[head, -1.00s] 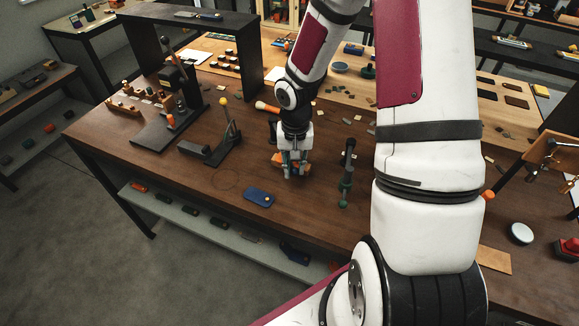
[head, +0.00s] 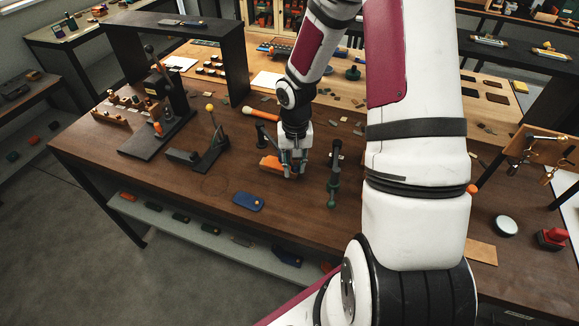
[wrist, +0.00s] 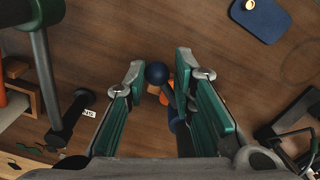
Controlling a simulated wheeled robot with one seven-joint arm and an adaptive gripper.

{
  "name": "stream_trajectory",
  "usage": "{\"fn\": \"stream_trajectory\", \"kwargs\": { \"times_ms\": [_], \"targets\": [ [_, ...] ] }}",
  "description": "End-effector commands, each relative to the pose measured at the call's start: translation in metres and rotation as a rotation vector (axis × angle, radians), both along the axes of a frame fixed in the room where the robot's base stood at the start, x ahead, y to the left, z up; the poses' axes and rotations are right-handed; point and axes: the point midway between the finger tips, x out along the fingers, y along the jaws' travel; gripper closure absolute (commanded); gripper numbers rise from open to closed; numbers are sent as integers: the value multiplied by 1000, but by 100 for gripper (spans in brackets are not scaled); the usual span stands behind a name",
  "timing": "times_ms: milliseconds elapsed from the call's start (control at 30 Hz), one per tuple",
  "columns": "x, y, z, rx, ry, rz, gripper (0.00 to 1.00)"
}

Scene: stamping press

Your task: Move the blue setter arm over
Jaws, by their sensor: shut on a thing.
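The blue setter arm (wrist: 157,74) shows in the wrist view as a dark blue ball knob on a short blue stem. It sits between the fingertips of my gripper (wrist: 160,70), which is shut on it with a finger on each side. In the head view my gripper (head: 291,170) points down at the bench, just right of an orange block (head: 270,165). The setter arm cannot be made out there, as the fingers hide it. A little orange shows below the knob in the wrist view.
A dark green and black upright post (head: 333,180) stands close right of my gripper. A blue plate (head: 248,201) lies near the bench's front edge. A lever with a yellow knob (head: 210,125) stands to the left. Bare bench lies between the plate and the lever.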

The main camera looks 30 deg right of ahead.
Motion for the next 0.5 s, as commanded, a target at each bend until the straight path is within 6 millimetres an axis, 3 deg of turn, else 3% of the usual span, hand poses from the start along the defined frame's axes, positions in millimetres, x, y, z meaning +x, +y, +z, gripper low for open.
{"fn": "stream_trajectory", "kwargs": {
  "times_ms": [500],
  "targets": [
    [1, -27, 1, -5, -9, -8, 90]
  ]
}}
